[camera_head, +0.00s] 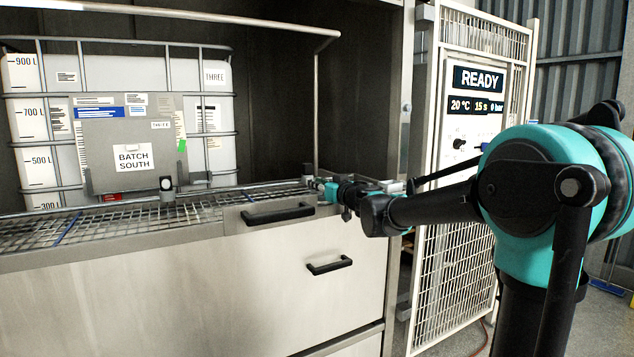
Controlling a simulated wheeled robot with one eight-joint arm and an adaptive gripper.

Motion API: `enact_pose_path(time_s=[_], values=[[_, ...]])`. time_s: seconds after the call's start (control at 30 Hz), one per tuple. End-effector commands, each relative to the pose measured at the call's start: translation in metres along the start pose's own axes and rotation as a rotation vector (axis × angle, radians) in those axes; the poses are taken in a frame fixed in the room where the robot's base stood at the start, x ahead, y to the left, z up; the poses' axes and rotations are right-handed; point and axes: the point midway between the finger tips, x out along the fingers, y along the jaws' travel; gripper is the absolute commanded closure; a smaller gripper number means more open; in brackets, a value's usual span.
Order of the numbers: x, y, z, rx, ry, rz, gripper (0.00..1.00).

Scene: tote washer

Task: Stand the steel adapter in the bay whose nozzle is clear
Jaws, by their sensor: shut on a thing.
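My gripper (318,184) reaches in from the right, low over the right end of the wire rack (120,226) at the washer opening. It is shut on a small grey piece (308,181), which looks like the steel adapter. That piece is tiny here, and its tilt and any contact with the rack cannot be told.
A caged white tank (218,130) with a "BATCH SOUTH" sign (134,158) stands behind the rack. The washer's front has black handles (277,213). A control panel (476,106) reading READY is on the mesh guard at right. The opening's dark interior is bare above my gripper.

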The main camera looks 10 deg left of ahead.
Motion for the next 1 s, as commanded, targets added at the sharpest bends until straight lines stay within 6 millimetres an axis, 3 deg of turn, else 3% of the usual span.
enact_pose_path(time_s=[0.83, 0.87, 1.0], values=[[-0.0001, 0.0, 0.0057, 0.0, 0.0, 0.0, 1.0], [-0.0001, 0.0, 0.0057, 0.0, 0.0, 0.0, 0.75], [-0.0001, -0.0001, 0.0057, 0.0, 0.0, 0.0, 0.58]])
